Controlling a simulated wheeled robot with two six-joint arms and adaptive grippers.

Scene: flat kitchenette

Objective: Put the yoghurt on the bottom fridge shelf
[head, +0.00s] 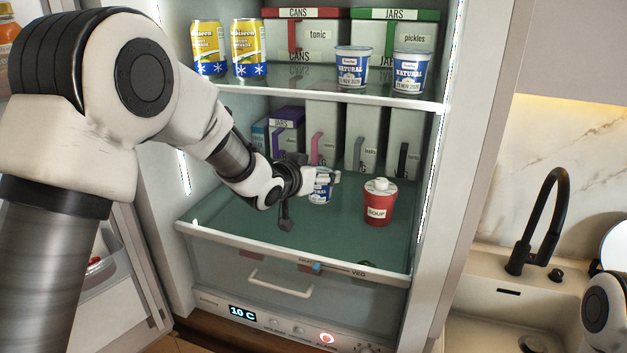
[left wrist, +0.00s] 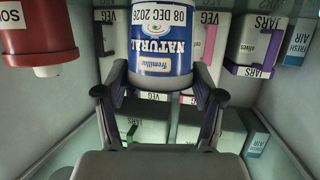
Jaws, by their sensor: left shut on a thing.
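The yoghurt (head: 320,193) is a small white and blue tub in my left gripper (head: 318,178), over the bottom fridge shelf (head: 265,222), a greenish glass panel above a drawer. In the left wrist view the yoghurt (left wrist: 160,45) appears upside down between the two fingers of my left gripper (left wrist: 160,80), which is shut on it. The tub looks upright in the head view. I cannot tell whether its base touches the shelf. My right gripper is out of view.
A red soup pot (head: 379,203) stands on the bottom shelf right of the yoghurt, with a gap between. Storage boxes (head: 326,135) line the back. Two yoghurt tubs (head: 352,68) and two yellow cans (head: 248,48) stand on the shelf above. The bottom shelf's front is clear.

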